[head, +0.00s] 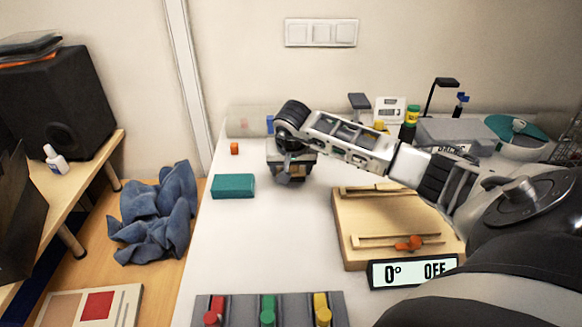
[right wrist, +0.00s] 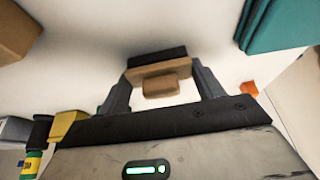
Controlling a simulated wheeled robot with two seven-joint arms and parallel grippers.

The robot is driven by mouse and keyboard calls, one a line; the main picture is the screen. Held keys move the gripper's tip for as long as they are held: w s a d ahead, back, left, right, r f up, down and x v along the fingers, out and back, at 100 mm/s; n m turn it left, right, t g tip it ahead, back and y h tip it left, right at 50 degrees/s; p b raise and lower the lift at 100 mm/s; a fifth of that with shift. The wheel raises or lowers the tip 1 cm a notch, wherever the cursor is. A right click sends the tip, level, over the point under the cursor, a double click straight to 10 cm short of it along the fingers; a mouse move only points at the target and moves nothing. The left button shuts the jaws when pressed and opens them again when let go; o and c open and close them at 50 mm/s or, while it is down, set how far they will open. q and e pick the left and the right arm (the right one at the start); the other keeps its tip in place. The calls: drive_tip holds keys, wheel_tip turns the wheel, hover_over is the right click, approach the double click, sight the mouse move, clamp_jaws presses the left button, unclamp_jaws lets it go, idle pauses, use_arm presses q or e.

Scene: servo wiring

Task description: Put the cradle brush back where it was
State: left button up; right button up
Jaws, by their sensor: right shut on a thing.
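My right gripper (head: 291,174) is over the back left part of the white table and points down. It is shut on the brush (right wrist: 158,76), a tan wooden block with a small knob and a dark strip along one side. In the right wrist view, the fingers of my right gripper (right wrist: 162,85) clasp its two ends. In the head view the brush (head: 292,170) is mostly hidden by the gripper. I cannot tell whether it touches the table. My left gripper is not in view.
A teal block (head: 233,186) lies left of the gripper, with a small orange cube (head: 234,148) behind it. A wooden board with rails (head: 350,215) and a display (head: 412,271) are to the right. A grey strip with colored knobs (head: 245,311) is in front. The table's middle is clear.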

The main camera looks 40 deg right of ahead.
drive_tip(key=o, duration=0.9)
drive_tip(key=shift+f, duration=0.1)
drive_tip(key=shift+o, duration=0.2)
drive_tip(key=shift+s+r, duration=0.1)
drive_tip(key=shift+r, duration=0.55)
drive_tip(key=v, duration=1.1)
drive_tip(key=shift+a, duration=0.1)
